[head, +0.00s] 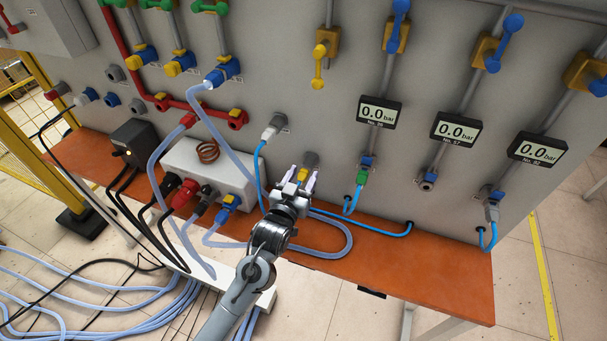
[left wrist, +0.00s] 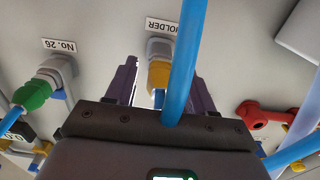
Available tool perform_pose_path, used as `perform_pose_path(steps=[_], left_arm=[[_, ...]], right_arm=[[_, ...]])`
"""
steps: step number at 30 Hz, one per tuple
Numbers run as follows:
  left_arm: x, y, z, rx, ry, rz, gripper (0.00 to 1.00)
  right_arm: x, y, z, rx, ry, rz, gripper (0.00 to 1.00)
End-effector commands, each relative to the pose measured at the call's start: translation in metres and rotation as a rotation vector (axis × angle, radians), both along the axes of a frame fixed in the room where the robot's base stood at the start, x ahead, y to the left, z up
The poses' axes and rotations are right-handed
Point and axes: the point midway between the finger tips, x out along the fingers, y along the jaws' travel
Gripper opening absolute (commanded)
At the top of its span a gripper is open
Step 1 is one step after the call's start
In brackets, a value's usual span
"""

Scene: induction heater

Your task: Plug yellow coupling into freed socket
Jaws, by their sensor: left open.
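The yellow coupling (head: 302,174) sits in a grey wall holder (head: 311,158). In the left wrist view the yellow coupling (left wrist: 158,75) shows behind a blue hose, under an upside-down "HOLDER" label. My left gripper (head: 300,180) is open, with its fingers on either side of the coupling; the wrist view shows a gap beside each finger (left wrist: 161,82). Whether either finger touches it is unclear. A socket (head: 428,180) below the middle gauge has no hose in it. My right gripper is out of view.
A green coupling (head: 362,178) with a blue hose is in the socket to the left of the empty one. A grey coupling (head: 491,211) is in the one to the right. The orange shelf (head: 450,270) carries hoses and a white box (head: 215,168).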

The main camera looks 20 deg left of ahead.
Motion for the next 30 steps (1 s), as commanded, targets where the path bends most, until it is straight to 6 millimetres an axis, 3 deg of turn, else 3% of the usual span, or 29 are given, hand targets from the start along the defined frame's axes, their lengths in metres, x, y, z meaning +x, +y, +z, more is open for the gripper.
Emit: perform_pose_path(steps=[20,30], left_arm=[[-0.0001,-0.0001,-0.0004,0.000,0.001,0.000,0.52],[0.0000,0.0000,-0.0002,0.000,0.001,0.000,0.00]], right_arm=[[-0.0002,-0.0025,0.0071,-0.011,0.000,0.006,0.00],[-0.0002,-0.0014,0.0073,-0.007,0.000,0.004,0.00]])
